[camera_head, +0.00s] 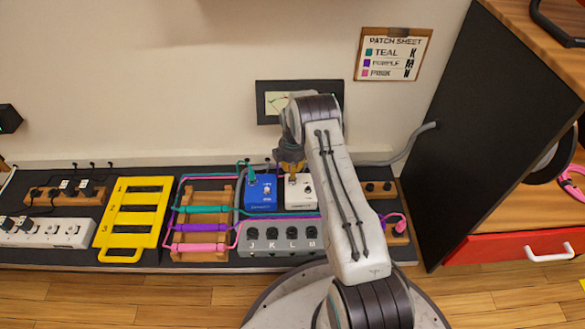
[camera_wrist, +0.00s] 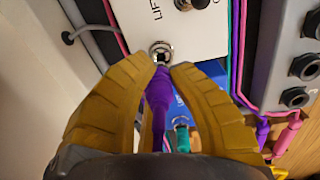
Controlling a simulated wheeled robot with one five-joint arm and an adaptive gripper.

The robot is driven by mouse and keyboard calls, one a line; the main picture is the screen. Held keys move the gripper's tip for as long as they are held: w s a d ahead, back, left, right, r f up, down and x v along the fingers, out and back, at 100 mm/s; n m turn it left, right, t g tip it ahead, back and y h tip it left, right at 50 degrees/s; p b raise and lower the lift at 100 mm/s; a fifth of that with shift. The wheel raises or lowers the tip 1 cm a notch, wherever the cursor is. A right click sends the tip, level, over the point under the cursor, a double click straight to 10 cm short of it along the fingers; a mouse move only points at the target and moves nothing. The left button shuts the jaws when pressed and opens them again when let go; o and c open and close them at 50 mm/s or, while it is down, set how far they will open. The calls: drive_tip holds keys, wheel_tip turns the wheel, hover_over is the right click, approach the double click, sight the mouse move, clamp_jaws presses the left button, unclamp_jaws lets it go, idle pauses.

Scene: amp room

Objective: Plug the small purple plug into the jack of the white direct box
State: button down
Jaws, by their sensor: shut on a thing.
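The white direct box (camera_head: 300,194) stands on the dark board, to the right of a blue box (camera_head: 261,191). In the wrist view the white box (camera_wrist: 205,45) fills the upper middle, with its round metal jack (camera_wrist: 160,50) facing me. My gripper (camera_head: 291,163) is over the back of the white box. In the wrist view its yellow fingers (camera_wrist: 162,72) are shut on the small purple plug (camera_wrist: 158,95). The plug's front end points at the jack and meets it in the picture; I cannot tell how deep it sits. In the head view the plug is hidden by my gripper.
A grey panel (camera_head: 282,238) with several black sockets lies in front. A wooden rack with teal, purple and pink leads (camera_head: 203,247) and a yellow frame (camera_head: 130,249) are to the left. The blue box has a teal plug (camera_wrist: 181,135) near my right finger. A black cabinet side (camera_head: 455,140) rises at right.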

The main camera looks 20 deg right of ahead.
drive_tip(key=shift+f, duration=1.2)
drive_tip(key=shift+f, duration=0.15)
drive_tip(key=c, duration=1.2)
unclamp_jaws()
drive_tip(key=shift+o, duration=0.2)
drive_tip(key=r, duration=1.2)
drive_tip(key=shift+s, duration=0.2)
